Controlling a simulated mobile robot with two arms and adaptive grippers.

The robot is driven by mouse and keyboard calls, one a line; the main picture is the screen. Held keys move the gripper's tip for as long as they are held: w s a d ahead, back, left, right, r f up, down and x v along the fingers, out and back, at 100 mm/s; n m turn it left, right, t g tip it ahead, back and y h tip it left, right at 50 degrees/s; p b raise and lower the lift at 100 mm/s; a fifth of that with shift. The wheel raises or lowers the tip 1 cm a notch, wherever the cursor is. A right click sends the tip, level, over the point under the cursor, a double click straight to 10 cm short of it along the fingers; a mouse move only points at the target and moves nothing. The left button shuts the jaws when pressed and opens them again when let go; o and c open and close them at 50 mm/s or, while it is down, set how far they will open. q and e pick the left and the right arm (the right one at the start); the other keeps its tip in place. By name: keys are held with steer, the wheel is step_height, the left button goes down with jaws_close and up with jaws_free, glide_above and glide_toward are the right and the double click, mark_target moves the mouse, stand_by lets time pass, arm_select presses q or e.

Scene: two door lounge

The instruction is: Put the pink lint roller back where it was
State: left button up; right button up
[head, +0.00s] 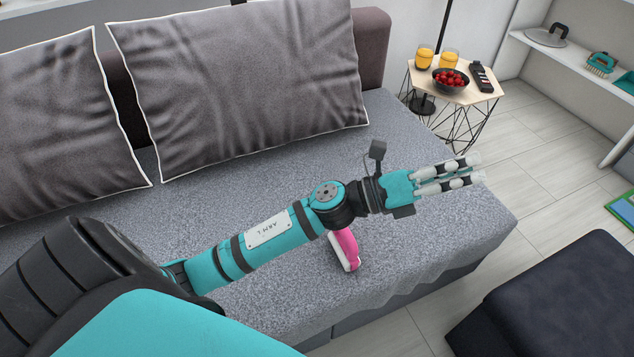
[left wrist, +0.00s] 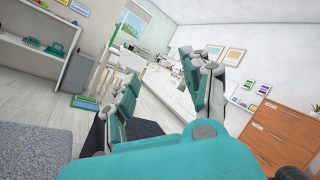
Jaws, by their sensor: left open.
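The pink lint roller (head: 346,249) lies on the grey sofa seat (head: 420,240), near its front edge. My left forearm passes over it and hides its upper part in the head view. My left gripper (head: 480,170) is open and empty, to the right of and beyond the lint roller, above the right part of the seat. In the left wrist view its two fingers (left wrist: 160,80) stand apart with nothing between them, facing the room. The lint roller does not show in the left wrist view. My right gripper is in neither view.
Two large grey cushions (head: 240,85) lean on the sofa back. A small side table (head: 455,95) with orange drinks, a bowl of red fruit and a remote stands at the back right. A dark ottoman (head: 560,300) stands in front right. Wooden drawers (left wrist: 270,130) stand at the right.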

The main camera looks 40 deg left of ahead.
arm_select(q)
steer(key=s+a+f+n+t+y, duration=0.1)
steer(key=a+f+n+y, duration=0.6)
steer(key=n, duration=0.6)
steer(key=s+a+f+n+t+y, duration=0.1)
steer(key=a+f+n+y, duration=0.45)
steer(key=n+y, duration=0.55)
steer(key=s+f+n+g+h, duration=0.1)
steer(key=s+f+n+g, duration=0.4)
steer(key=s, duration=0.4)
steer(key=s+f+n+g, duration=0.5)
steer(key=s+f, duration=0.3)
steer(key=s, duration=0.1)
steer(key=shift+s+a+n+h, duration=0.25)
steer(key=shift+n+h, duration=0.15)
